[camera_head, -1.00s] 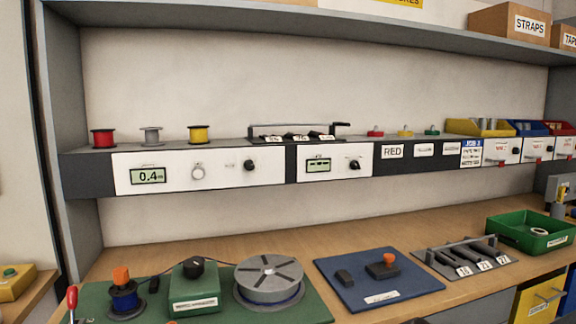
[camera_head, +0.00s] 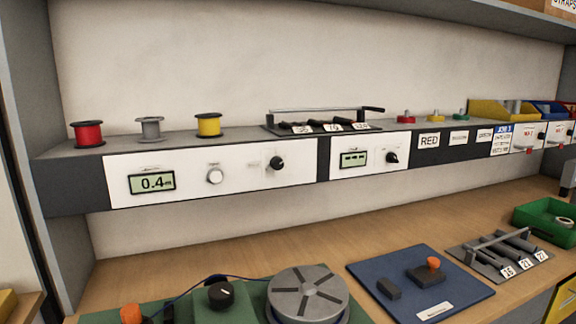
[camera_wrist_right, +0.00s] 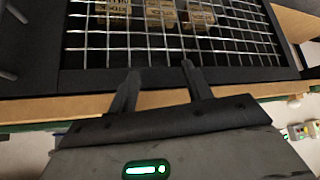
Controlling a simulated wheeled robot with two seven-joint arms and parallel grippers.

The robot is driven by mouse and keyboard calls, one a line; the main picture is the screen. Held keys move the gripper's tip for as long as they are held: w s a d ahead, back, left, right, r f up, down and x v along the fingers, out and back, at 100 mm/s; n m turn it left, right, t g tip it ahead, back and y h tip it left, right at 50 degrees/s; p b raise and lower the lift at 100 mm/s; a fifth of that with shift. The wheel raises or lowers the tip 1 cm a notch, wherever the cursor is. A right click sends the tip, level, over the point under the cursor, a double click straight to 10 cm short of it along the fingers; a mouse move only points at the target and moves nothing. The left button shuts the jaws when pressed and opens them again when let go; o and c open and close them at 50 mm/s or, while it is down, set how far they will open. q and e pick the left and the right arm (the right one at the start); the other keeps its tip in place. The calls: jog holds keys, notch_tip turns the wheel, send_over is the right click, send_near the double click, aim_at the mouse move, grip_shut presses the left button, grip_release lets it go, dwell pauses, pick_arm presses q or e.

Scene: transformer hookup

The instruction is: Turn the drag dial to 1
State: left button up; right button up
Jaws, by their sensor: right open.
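Several dials are in the head view, and their captions are too small to read, so I cannot tell by label which is the drag dial. A black dial with a pale pointer mark (camera_head: 221,294) sits on the green bench unit at the lower edge. The shelf panel has a white knob (camera_head: 215,175) and a black knob (camera_head: 277,163). A second black knob (camera_head: 392,157) is on the panel to the right. My right gripper (camera_wrist_right: 159,82) is open and empty in the right wrist view, away from any dial. My left gripper is out of view.
A grey slotted disc (camera_head: 308,294) stands right of the bench dial, and an orange-topped part (camera_head: 131,313) left of it. A blue board (camera_head: 462,294) lies further right. A display (camera_head: 152,183) reads 0.4. A wire grid (camera_wrist_right: 175,45) is beyond my right fingers.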

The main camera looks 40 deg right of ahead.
jog(key=shift+m+t+h, duration=0.7)
jog(key=shift+t+h, duration=0.2)
jog(key=w+d+r, duration=0.2)
jog(key=r, duration=0.1)
jog(key=w+d+r+p, duration=0.1)
jog(key=w+d+r, duration=0.1)
jog(key=r, duration=0.2)
jog(key=w+d+r, duration=0.2)
jog(key=r, duration=0.2)
jog(key=shift+w+d, duration=0.2)
jog(key=shift+w, duration=0.2)
jog(key=w+d+r+m+t+h, duration=0.1)
jog(key=w+d+r+t, duration=0.25)
jog(key=w+r, duration=0.4)
jog(key=m+t+h, duration=0.2)
jog(key=t+h, duration=0.1)
jog(key=t, duration=0.1)
send_near(279, 165)
jog(key=p+x, duration=0.3)
jog(key=x, duration=0.4)
jog(key=shift+w+d, duration=0.15)
jog(key=shift+w, duration=0.55)
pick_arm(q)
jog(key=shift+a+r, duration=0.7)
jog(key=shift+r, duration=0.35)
pick_arm(e)
jog(key=shift+f, duration=0.1)
jog(key=c, duration=1)
